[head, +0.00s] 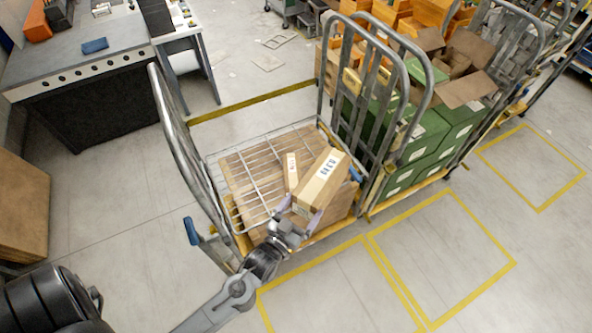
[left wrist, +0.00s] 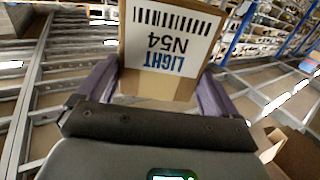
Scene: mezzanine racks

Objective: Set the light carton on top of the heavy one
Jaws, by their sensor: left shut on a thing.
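My left gripper (head: 298,212) is shut on the light carton (head: 318,186), a tan box, at its near end. In the left wrist view the light carton (left wrist: 165,82) sits between the purple fingers, with a white label reading LIGHT N54 upside down. A narrower carton (head: 291,172) with a small white label stands just left of it over the cart. No label marking a heavy carton is readable. What lies directly under the held carton is hidden, so I cannot tell whether it touches anything. My right gripper is out of view.
The roll cart has a brown deck (head: 240,176), a wire grid over it and a tall metal end frame (head: 178,140). Another cart beside it carries green crates (head: 430,135) and an open cardboard box (head: 468,88). A workbench (head: 80,75) stands upper left. Yellow-marked floor at lower right is clear.

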